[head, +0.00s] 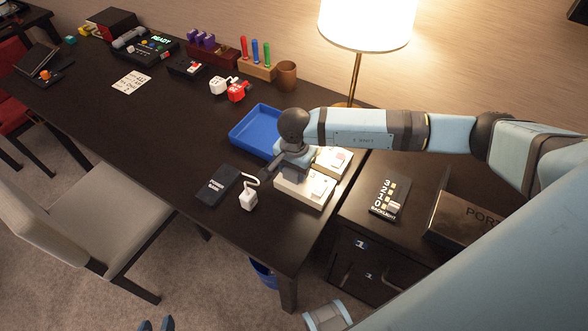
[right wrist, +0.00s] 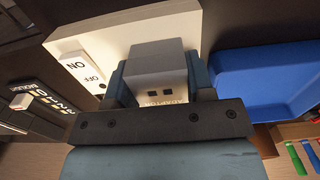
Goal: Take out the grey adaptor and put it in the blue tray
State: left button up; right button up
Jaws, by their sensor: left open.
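The grey adaptor (right wrist: 158,68) is a pale block with two dark slots and a printed label. It sits between the fingers of my right gripper (right wrist: 158,82), which press against both its sides. Behind it is a white socket box (right wrist: 120,35) with an ON/OFF switch; I cannot tell whether the adaptor is still seated. In the head view my right gripper (head: 288,163) is over the socket boxes (head: 304,188) and hides the adaptor. The blue tray (head: 257,130) is empty, just left of the gripper. My left gripper (head: 155,325) is open and empty at the bottom edge.
A black box (head: 217,186) and a white corded plug (head: 248,200) lie in front of the tray. A lamp (head: 366,22) stands behind my right arm.

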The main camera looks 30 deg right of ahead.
jog(key=shift+r, duration=0.15)
jog(key=shift+c, duration=0.4)
jog(key=shift+r, duration=0.15)
jog(key=shift+r+p, duration=0.85)
jog(key=shift+r, duration=0.7)
jog(key=shift+r+p, duration=0.55)
jog(key=shift+r, duration=0.6)
